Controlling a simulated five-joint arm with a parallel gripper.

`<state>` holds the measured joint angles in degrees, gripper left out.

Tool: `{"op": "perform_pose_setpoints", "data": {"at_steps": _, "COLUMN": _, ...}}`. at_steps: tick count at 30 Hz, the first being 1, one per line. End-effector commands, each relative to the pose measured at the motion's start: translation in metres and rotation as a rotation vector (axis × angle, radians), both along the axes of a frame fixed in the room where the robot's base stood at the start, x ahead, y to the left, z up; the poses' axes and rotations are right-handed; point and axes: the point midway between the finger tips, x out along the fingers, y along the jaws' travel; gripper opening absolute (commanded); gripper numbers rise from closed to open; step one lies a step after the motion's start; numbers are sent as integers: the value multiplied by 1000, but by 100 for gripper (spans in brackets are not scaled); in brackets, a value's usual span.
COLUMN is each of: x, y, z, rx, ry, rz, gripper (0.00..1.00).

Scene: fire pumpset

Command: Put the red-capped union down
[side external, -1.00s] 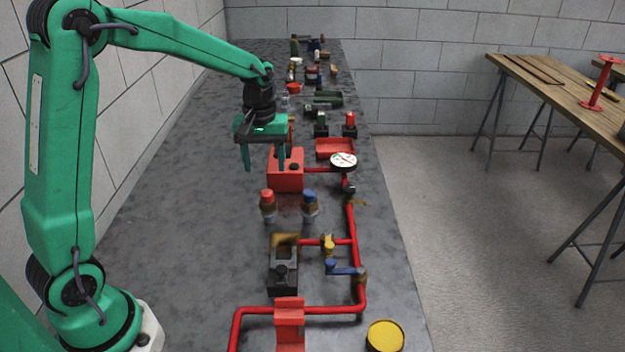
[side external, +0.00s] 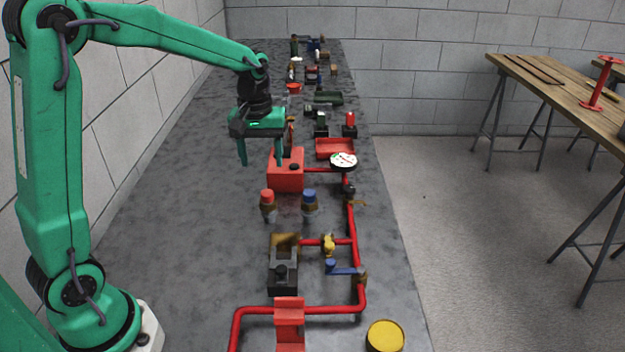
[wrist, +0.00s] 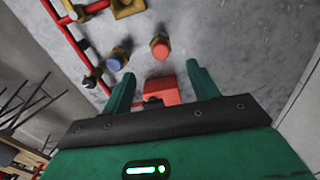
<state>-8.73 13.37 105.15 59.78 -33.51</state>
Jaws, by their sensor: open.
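The red-capped union (side external: 267,207) stands upright on the grey bench, its red cap on top of a brass-coloured body. The blue-capped union (side external: 310,206) stands just to its right. My gripper (side external: 261,164) is open and empty, raised above the bench beyond the red-capped union, with its right finger close to the left edge of the red block in the picture. In the wrist view, my gripper (wrist: 160,70) shows its fingers spread wide, with the red-capped union (wrist: 160,47) beyond their tips and apart from them. The blue-capped union (wrist: 117,60) is to its left there.
The red block (side external: 286,178) stands beside my gripper. A red pipe run (side external: 352,225) with a gauge (side external: 343,161) and blue-handled valve (side external: 345,270) lies at the right. A red tray (side external: 335,148) and several parts stand farther back. The bench's left side is clear.

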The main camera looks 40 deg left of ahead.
Motion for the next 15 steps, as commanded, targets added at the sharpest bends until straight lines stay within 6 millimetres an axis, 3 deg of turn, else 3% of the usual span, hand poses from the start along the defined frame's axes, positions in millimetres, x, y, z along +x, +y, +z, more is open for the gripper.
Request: {"op": "perform_pose_setpoints", "data": {"at_steps": 15, "x": -81, "y": -34, "z": 64, "rx": 53, "ry": -187, "rz": -298, "gripper": 60}}
